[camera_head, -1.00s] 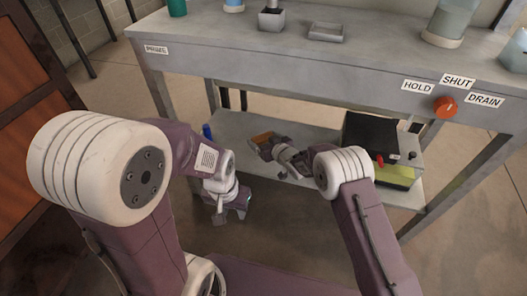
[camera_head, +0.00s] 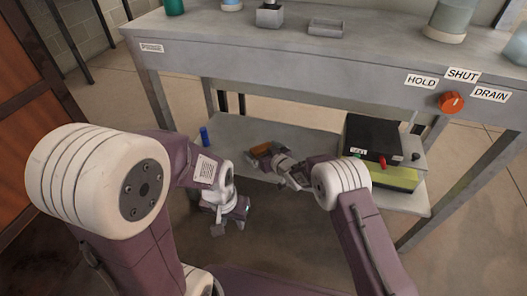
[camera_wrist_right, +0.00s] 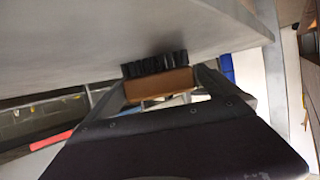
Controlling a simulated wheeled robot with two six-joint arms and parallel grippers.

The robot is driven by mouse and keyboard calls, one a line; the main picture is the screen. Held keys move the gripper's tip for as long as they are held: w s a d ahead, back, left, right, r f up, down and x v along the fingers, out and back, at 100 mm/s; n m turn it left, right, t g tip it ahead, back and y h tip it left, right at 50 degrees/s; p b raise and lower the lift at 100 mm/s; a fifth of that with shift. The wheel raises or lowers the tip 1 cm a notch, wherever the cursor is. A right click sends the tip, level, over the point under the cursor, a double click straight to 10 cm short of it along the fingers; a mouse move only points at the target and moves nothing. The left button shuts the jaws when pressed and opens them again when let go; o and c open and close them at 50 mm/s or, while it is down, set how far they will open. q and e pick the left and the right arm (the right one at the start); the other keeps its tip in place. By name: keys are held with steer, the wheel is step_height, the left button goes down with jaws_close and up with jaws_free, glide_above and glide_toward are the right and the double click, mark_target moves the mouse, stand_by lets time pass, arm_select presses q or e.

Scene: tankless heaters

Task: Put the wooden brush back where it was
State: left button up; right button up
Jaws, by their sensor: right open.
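The wooden brush (camera_head: 262,150) is on the grey lower shelf (camera_head: 225,128) of the bench. In the right wrist view the brush (camera_wrist_right: 160,84) shows a brown wooden body and black bristles, with the bristles against the shelf surface. My right gripper (camera_head: 264,156) is at the brush. Its fingers (camera_wrist_right: 165,92) are open, one on either side of the wooden body; whether they touch it I cannot tell. My left gripper (camera_head: 228,228) hangs low in front of the shelf, with its fingers apart and nothing seen between them.
A black box (camera_head: 372,137) on a yellow-green base stands on the shelf's right part. A small blue object (camera_head: 204,137) is at the shelf's left end. The bench top (camera_head: 225,40) is above, with an orange-red knob (camera_head: 452,102) on its front. Some shelf is clear between brush and box.

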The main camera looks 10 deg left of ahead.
steer(key=shift+s+d+r+p, duration=0.1)
steer(key=shift+d+r+p, duration=0.05)
steer(key=shift+r+p, duration=0.15)
steer(key=p+v, duration=0.5)
steer(key=v, duration=0.4)
steer(key=shift+d+r+p, duration=0.1)
steer(key=shift+r+p, duration=0.15)
steer(key=shift+p, duration=0.05)
steer(key=s+d+b, duration=0.1)
steer(key=b, duration=0.2)
steer(key=shift+s+f, duration=0.15)
steer(key=shift+f, duration=0.05)
steer(key=shift+s+d+r+b, duration=0.15)
steer(key=shift+s+r+b, duration=0.05)
steer(key=shift+b, duration=0.15)
steer(key=shift+d+r, duration=0.1)
steer(key=shift+r, duration=0.05)
